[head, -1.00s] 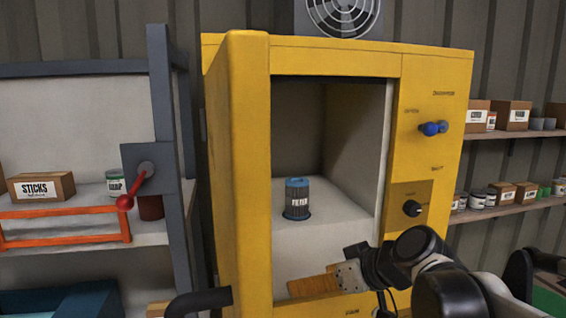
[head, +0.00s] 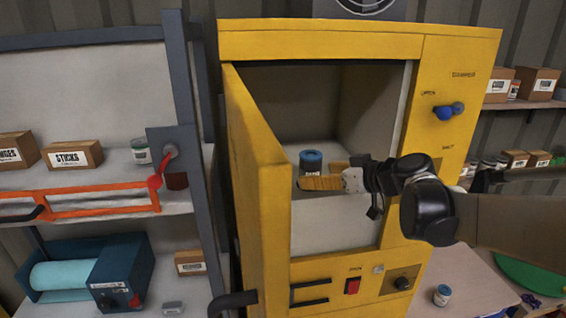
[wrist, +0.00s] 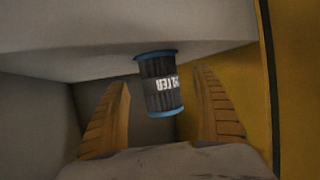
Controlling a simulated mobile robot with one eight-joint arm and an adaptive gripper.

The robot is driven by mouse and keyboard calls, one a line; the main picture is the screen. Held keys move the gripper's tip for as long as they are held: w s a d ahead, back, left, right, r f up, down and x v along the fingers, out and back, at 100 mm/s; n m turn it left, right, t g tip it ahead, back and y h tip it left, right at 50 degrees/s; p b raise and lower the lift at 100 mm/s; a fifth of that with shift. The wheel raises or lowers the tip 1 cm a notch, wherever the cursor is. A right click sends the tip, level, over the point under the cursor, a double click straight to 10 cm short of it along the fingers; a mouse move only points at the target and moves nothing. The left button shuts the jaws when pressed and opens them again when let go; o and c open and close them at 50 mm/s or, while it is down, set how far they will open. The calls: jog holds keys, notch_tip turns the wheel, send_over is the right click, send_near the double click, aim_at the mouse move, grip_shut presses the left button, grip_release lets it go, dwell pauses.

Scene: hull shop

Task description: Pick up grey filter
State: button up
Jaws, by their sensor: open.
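The grey filter (head: 311,162) is a dark grey cylinder with blue ends and a white label. It stands upright on the pale floor (head: 330,222) inside the yellow cabinet. My gripper (head: 320,183) is at the cabinet opening, in front of the filter, and its fingers hide the filter's lower part in the head view. In the wrist view the filter (wrist: 160,85) shows beyond and between the two spread orange-brown fingers (wrist: 162,105), with a gap on each side. The gripper is open and empty.
The yellow cabinet door (head: 262,195) stands open on the left. Left is a shelf with a sticks box (head: 72,156) and a red-handled lever (head: 155,182). A small jar (head: 441,295) stands at lower right.

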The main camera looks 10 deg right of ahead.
aim_at(310, 174)
jog(key=x, duration=0.4)
jog(key=shift+w+f+p, duration=0.1)
jog(key=shift+w+p, duration=0.1)
jog(key=shift+p, duration=0.1)
jog(key=shift+s+d, duration=0.1)
jog(key=shift+s, duration=0.1)
jog(key=c, duration=1.3)
jog(key=shift+c, duration=0.2)
